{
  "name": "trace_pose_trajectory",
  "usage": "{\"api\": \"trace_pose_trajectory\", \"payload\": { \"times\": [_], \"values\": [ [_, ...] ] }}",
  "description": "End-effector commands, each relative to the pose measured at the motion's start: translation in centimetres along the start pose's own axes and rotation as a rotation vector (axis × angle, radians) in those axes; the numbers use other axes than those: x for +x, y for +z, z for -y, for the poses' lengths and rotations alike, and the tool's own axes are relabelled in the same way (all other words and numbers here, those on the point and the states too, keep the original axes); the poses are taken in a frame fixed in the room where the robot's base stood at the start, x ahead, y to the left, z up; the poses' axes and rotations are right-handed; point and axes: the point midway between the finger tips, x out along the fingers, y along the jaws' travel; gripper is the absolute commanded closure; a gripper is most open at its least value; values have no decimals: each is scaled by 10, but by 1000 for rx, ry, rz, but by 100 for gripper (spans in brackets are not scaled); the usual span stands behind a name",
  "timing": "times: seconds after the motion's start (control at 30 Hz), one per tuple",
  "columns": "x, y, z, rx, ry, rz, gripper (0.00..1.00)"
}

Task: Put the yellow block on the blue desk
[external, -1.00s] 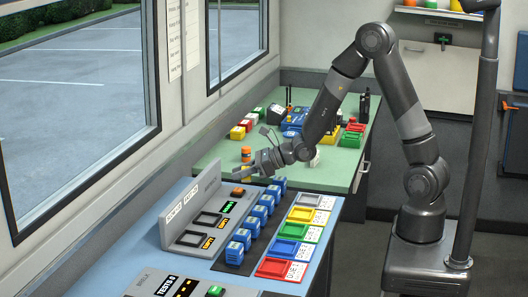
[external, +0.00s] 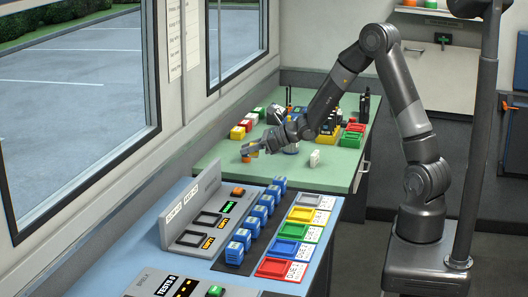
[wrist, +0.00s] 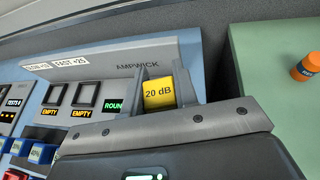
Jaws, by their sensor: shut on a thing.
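My gripper (external: 250,148) is shut on the yellow block. The block (wrist: 158,93) is marked "20 dB" and shows between the fingers in the wrist view. In the external view the gripper is over the near left part of the green desk, and the block is small there. The blue desk (external: 120,258) lies nearer the camera, past the green desk's near edge. It also shows in the wrist view (wrist: 214,62), left of the green desk.
A grey console (external: 188,232) with slots stands on the blue desk, beside several blue blocks (external: 261,212) and coloured trays (external: 290,248).

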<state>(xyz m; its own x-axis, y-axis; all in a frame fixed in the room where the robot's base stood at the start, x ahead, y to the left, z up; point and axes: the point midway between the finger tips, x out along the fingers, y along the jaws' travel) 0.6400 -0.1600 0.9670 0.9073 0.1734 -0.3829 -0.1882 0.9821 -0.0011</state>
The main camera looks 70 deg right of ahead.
Motion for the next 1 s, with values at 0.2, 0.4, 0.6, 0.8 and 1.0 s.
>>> {"api": "trace_pose_trajectory", "payload": {
  "times": [0.2, 0.4, 0.6, 0.8, 1.0],
  "values": [
    [-42, -12, 117, 28, -69, 0, 100],
    [-98, -36, 208, 49, -117, 0, 100],
    [-170, -72, 284, 68, -163, -2, 100],
    [-251, -116, 341, 88, -208, -2, 100],
    [-319, -154, 372, 102, -242, 0, 100]
  ]
}}
